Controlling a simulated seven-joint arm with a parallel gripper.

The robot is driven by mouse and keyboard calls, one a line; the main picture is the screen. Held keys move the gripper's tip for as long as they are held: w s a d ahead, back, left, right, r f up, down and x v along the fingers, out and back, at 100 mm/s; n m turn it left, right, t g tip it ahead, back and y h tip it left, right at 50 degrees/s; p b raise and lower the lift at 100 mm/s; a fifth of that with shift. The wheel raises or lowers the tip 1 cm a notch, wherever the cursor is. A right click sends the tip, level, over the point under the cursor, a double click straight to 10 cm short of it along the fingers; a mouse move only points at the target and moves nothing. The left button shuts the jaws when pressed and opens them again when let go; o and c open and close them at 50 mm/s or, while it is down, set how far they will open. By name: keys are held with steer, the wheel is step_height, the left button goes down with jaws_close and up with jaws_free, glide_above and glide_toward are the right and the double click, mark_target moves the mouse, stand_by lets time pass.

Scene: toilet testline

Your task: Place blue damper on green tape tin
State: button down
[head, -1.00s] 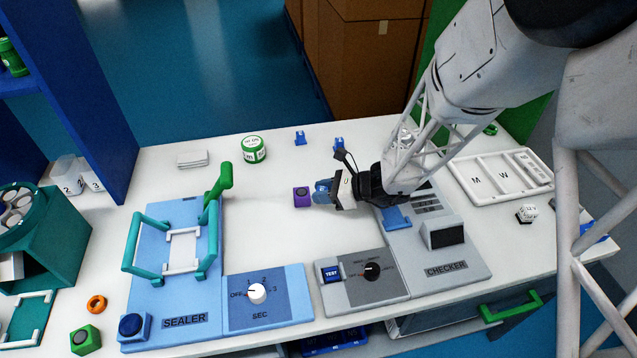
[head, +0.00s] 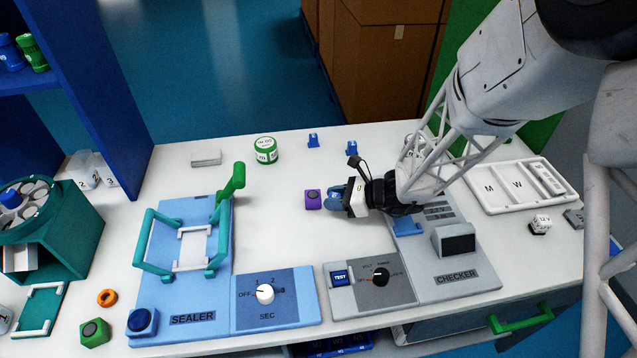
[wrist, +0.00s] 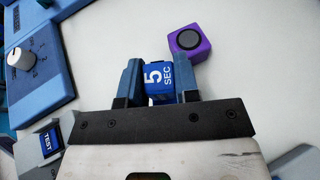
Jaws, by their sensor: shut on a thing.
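My gripper (head: 335,198) is shut on a blue piece marked "5 SEC" (wrist: 160,86), which I take to be the blue damper. In the wrist view the piece sits between my two blue fingers, its lower part hidden by the gripper body. In the head view my gripper is just right of the purple block, and the held piece is hard to tell from the fingers. The green tape tin (head: 265,150), white with green bands, stands upright on the table behind and to the left of my gripper. Its top looks bare.
The purple block (head: 313,200) with a dark round top is close to my fingertips; it also shows in the wrist view (wrist: 190,42). Two small blue pieces (head: 313,141) stand at the back. The sealer (head: 185,260) and checker (head: 465,275) are in front. White table is clear towards the tin.

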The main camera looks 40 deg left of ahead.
steer(key=a+r, duration=0.3)
steer(key=a, duration=0.6)
steer(key=a+r, duration=0.3)
steer(key=a, duration=0.6)
steer(key=shift+s+r, duration=0.35)
steer(key=shift+s, duration=0.05)
steer(key=shift+a, duration=0.15)
glide_above(265, 143)
steer(key=shift+f, duration=0.75)
steer(key=shift+f, duration=1.75)
steer(key=shift+f, duration=0.1)
steer(key=c, duration=0.8)
jaws_free()
steer(key=shift+c, duration=0.2)
